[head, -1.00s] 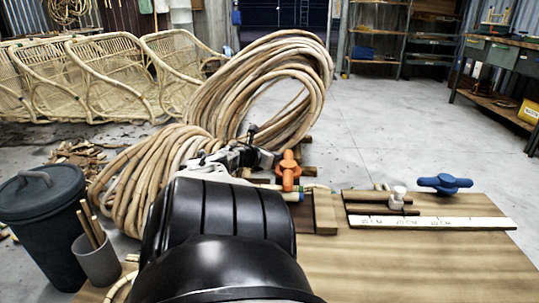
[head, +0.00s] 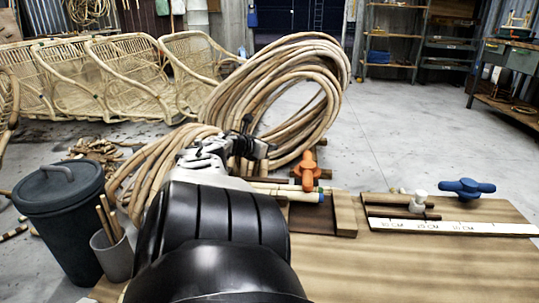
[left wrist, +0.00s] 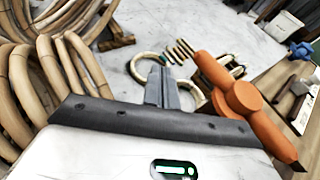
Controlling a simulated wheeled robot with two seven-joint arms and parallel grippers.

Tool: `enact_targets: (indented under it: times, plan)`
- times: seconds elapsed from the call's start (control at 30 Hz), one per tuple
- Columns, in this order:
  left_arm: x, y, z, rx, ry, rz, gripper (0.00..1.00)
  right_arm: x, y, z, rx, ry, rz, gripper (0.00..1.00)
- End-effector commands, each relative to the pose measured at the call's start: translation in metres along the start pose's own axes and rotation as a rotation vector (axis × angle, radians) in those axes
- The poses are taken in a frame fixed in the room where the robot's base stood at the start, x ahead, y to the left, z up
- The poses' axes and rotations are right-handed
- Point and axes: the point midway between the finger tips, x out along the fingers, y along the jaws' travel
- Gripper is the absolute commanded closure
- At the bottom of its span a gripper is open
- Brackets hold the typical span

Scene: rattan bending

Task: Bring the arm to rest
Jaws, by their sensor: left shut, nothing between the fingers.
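My left arm comes up from the bottom of the head view. Its gripper (head: 264,150) is shut and empty, held above the bench's left back part, left of the orange clamp knob (head: 307,172). In the left wrist view the closed fingers (left wrist: 166,88) stand together with nothing between them, and the orange knob (left wrist: 240,98) shows to their right. I cannot tell the exact gap between them. My right gripper is not in view.
Big rattan coils (head: 285,90) stand behind and left of the gripper. The wooden bench (head: 430,270) carries a ruler (head: 450,227), a white knob (head: 418,203) and a blue knob (head: 466,188). A dark bin (head: 62,215) and a grey cup (head: 112,257) stand at left. The bench's front right is clear.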

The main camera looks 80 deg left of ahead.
Motion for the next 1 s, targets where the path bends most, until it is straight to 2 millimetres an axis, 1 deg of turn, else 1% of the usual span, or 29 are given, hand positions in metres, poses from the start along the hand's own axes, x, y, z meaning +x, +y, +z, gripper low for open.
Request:
enact_targets:
  times: [0.1,0.23,0.8,0.87,0.9,0.97,1.0]
  plan:
    - [0.001,0.001,0.004,0.006,0.001,-0.01,1.0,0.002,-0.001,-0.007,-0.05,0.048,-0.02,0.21]
    - [0.001,0.0,0.006,0.006,0.001,-0.014,1.0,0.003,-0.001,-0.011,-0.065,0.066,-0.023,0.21]
    - [0.0,0.001,0.007,0.005,0.001,-0.013,1.0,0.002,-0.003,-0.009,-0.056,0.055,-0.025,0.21]
    - [-0.002,0.001,0.012,0.005,0.001,-0.013,1.0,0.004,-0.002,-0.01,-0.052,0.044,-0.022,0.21]
    - [-0.005,0.001,0.018,0.005,0.001,-0.013,1.0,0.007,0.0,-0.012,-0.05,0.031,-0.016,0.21]
    - [-0.01,0.001,0.033,0.006,0.0,-0.013,1.0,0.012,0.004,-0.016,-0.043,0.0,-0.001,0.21]
    - [-0.015,0.001,0.045,0.006,0.0,-0.013,1.0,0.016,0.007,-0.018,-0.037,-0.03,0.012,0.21]
